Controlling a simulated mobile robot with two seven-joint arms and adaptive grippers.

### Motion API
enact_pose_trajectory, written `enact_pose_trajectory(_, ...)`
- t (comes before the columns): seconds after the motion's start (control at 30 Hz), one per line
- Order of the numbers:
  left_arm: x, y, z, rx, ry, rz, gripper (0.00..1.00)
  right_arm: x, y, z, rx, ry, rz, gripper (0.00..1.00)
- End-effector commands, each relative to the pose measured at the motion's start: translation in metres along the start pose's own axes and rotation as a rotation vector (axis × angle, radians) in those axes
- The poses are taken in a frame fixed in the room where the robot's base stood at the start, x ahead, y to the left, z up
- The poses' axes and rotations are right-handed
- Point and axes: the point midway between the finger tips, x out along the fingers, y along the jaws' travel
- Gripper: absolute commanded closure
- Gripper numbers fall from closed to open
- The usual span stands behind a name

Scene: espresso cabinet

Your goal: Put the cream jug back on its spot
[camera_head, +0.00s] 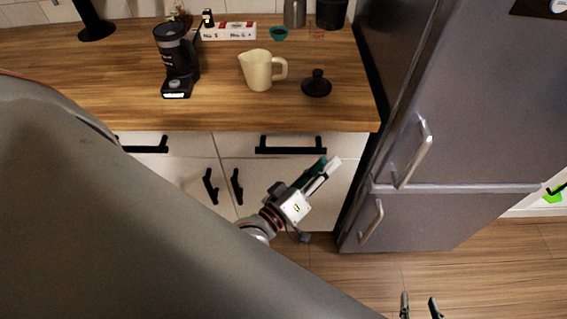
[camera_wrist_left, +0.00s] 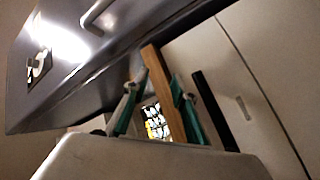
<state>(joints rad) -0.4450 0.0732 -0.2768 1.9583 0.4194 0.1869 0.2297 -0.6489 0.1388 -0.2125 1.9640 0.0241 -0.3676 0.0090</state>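The cream jug (camera_head: 258,71) stands upright on the wooden counter, its spout to the left and its handle to the right. No gripper touches it. My left gripper (camera_head: 327,170) is in front of the cabinet doors, below the counter edge and down to the right of the jug. In the left wrist view its two teal-lined fingers (camera_wrist_left: 155,88) stand apart with nothing held between them. My right gripper (camera_head: 420,306) shows only as two separated fingertips at the bottom edge, with nothing between them. No marked spot for the jug can be made out.
A black lidded thing (camera_head: 317,84) sits right of the jug, a black coffee machine (camera_head: 176,62) left. Behind are a teal bowl (camera_head: 279,34), a white box (camera_head: 229,31) and a metal canister (camera_head: 295,13). The grey fridge (camera_head: 460,120) stands to the right. The counter's front is clear.

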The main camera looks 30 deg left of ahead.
Motion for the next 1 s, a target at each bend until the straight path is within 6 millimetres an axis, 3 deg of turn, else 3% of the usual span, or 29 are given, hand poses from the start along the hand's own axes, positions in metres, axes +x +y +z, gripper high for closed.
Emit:
enact_pose_trajectory(0.03, -0.022, -0.024, 0.032, 0.176, -0.125, -0.046, 0.74, 0.0, 0.0, 0.0, 0.0, 0.001, 0.0, 0.6)
enact_pose_trajectory(0.13, -0.066, -0.069, 0.078, 0.491, -0.346, -0.112, 0.74, 0.0, 0.0, -0.001, 0.0, 0.001, 0.0, 0.6)
enact_pose_trajectory(0.2, -0.094, -0.096, 0.097, 0.655, -0.468, -0.143, 0.74, 0.0, 0.0, 0.0, 0.0, 0.001, 0.0, 0.6)
enact_pose_trajectory(0.33, -0.13, -0.13, 0.112, 0.847, -0.616, -0.178, 0.74, 0.0, 0.0, 0.0, 0.0, 0.0, 0.0, 0.6)
enact_pose_trajectory(0.5, -0.143, -0.142, 0.116, 0.918, -0.672, -0.19, 0.74, 0.0, 0.0, 0.0, -0.001, 0.0, 0.0, 0.6)
enact_pose_trajectory(1.0, -0.142, -0.141, 0.116, 0.912, -0.668, -0.189, 0.74, 0.0, 0.0, 0.003, -0.001, -0.004, -0.001, 0.6)
